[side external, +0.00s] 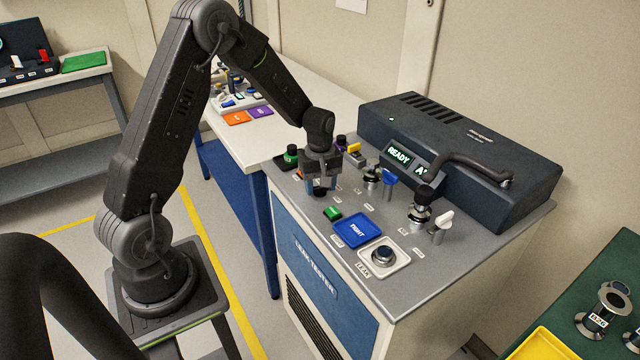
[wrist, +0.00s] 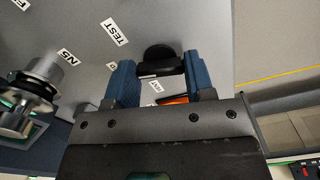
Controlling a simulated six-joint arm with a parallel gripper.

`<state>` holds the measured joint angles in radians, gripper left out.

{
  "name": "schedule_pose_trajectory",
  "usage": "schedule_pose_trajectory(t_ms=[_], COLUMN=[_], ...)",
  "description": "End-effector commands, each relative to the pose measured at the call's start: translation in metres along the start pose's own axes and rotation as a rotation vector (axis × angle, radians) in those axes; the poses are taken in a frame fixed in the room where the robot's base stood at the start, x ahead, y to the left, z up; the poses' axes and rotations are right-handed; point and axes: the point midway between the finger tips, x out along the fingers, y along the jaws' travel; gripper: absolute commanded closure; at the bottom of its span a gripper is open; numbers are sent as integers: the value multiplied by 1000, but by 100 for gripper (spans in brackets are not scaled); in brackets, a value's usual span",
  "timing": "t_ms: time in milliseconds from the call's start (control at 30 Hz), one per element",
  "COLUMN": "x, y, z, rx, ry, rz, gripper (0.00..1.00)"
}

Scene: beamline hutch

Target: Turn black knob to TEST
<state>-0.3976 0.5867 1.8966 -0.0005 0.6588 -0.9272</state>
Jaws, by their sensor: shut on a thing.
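The black knob (wrist: 160,58) sits on the grey panel top between the blue fingertips of my gripper (wrist: 160,72), which is shut on it. In the side external view, my gripper (side external: 321,182) points down at the front left of the panel, and little of the black knob (side external: 319,193) shows below the fingers. The TEST label (wrist: 115,31) lies up and left of the knob in the wrist view. Other small labels lie close to the knob, partly hidden by it and the fingers. I cannot tell which label the knob points to.
A green button (side external: 332,213), a blue pad (side external: 358,231) and a round button (side external: 383,254) are on the panel right of my gripper. Valves and levers stand behind, including a blue-handled one (side external: 389,179). A dark console (side external: 455,160) reads READY.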

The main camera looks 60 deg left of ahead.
Motion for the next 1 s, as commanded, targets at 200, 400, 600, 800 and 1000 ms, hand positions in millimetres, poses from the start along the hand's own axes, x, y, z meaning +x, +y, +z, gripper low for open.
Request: schedule_pose_trajectory(t_ms=[200, 400, 600, 800, 1000], x=[0, 0, 0, 0, 0], y=[0, 0, 0, 0, 0], z=[0, -1, -1, -1, -1], rx=[206, 393, 562, 692, 774], ry=[2, 2, 3, 3, 3], rz=[1, 1, 1, 1, 1], gripper=[75, 75, 75, 75, 75])
